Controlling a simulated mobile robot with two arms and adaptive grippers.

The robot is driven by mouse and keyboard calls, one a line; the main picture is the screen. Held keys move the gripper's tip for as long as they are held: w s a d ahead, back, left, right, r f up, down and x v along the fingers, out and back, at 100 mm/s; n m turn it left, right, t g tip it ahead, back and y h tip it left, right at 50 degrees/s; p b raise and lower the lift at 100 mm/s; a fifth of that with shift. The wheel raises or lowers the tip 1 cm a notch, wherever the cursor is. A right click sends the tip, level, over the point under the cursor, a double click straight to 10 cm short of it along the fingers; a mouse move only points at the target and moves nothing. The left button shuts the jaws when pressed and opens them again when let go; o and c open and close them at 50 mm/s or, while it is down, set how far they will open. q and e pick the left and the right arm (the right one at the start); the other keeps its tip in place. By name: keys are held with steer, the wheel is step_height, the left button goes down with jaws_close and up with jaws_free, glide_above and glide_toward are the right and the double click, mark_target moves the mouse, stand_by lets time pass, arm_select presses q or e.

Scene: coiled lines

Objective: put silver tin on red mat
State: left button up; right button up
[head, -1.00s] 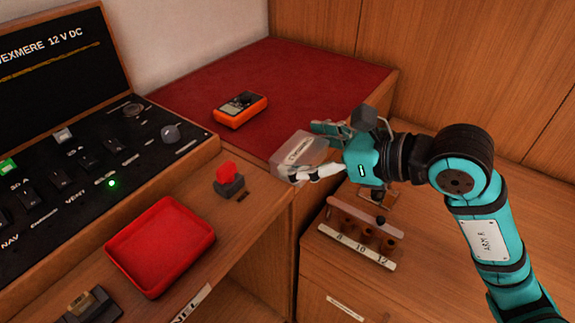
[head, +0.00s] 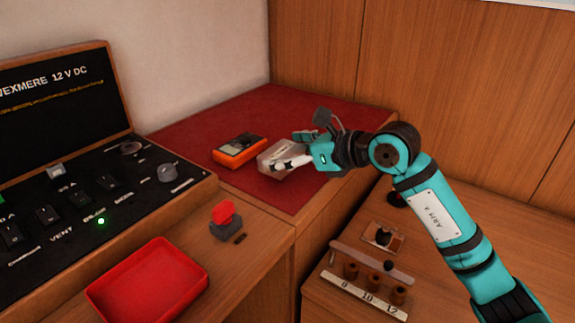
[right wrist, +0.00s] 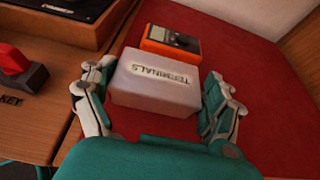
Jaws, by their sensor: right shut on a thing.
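The silver tin (head: 272,158) is a pale grey box. It also shows in the right wrist view (right wrist: 150,88), with a label reading TERMINALS. My right gripper (head: 294,151) is shut on it, with one finger at each side in the wrist view. The red mat (head: 300,105) covers the raised wooden top at the back. The tin is over the front part of the mat, just beside the orange meter. I cannot tell whether its underside touches the mat. My left gripper is not in view.
The orange meter (head: 239,150) lies on the mat, close behind the tin in the wrist view. The switch panel (head: 90,210), a red switch key (head: 224,214) and a red tray (head: 150,285) are at left. A numbered rack (head: 365,280) stands lower right. The mat's back is clear.

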steer(key=shift+w, duration=0.4)
steer(key=shift+f, duration=0.2)
step_height(320, 180, down, 2)
steer(key=shift+f, duration=0.55)
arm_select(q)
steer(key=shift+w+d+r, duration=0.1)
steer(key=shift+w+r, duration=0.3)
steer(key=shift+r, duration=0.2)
arm_select(e)
steer(key=shift+f, duration=0.1)
